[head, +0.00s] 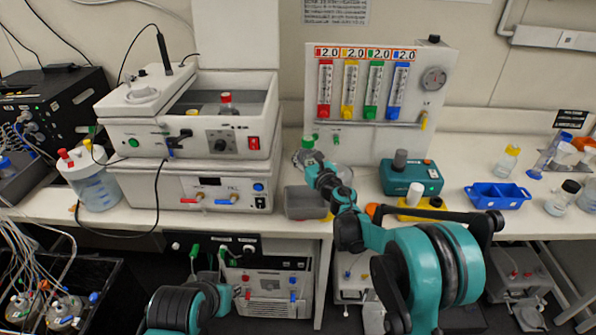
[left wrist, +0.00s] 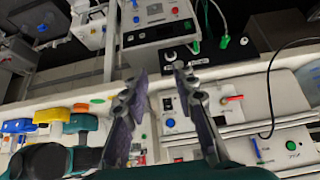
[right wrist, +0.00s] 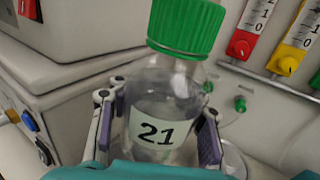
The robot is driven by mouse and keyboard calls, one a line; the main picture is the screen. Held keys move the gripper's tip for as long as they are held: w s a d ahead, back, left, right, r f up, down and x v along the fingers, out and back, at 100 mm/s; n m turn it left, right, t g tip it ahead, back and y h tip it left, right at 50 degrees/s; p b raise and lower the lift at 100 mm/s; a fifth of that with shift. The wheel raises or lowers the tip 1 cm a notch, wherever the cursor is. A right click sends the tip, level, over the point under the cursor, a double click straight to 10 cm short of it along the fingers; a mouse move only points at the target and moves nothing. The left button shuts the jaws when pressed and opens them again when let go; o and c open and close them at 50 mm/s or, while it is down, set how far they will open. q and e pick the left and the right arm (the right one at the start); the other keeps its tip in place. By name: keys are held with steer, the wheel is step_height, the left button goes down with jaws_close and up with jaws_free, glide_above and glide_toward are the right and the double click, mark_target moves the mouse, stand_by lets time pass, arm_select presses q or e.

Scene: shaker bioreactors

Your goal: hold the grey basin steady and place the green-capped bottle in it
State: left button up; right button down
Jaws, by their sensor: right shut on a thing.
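The green-capped bottle (right wrist: 165,110) is clear, carries a label reading 21 and stands roughly upright between the fingers of my right gripper (right wrist: 157,108), which is shut on it. In the head view the bottle (head: 307,151) is above the bench, behind and above the grey basin (head: 303,203). The basin sits at the bench's front edge, right of the stacked white machines. My right forearm passes close to its right side. My left gripper (left wrist: 160,80) is open and empty in the left wrist view. I cannot make out the basin in that view.
A white shaker bath (head: 190,130) stands left of the basin. A flowmeter panel (head: 375,95) stands behind. A teal device (head: 411,178), a yellow holder (head: 423,212) and a blue tray (head: 497,196) lie to the right. A tubed vessel (head: 92,185) stands at the left.

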arm_select(q)
steer(key=w+d+r+g, duration=0.1)
steer(key=w+d+r, duration=0.15)
steer(key=w, duration=0.95)
steer(key=w+d+r+g, duration=0.15)
steer(key=w+d, duration=0.25)
steer(key=w, duration=0.7)
steer(key=shift+n+h, duration=0.3)
steer(key=shift+n, duration=0.3)
steer(key=w+d+f, duration=0.1)
steer(key=w+f, duration=0.3)
steer(key=w+d+f, duration=0.2)
steer(key=w+f, duration=0.3)
steer(key=w+d+f, duration=0.1)
steer(key=w+f, duration=0.3)
steer(key=f, duration=0.1)
steer(key=shift+w+d+f, duration=0.15)
steer(key=shift+d+f, duration=0.05)
jaws_close()
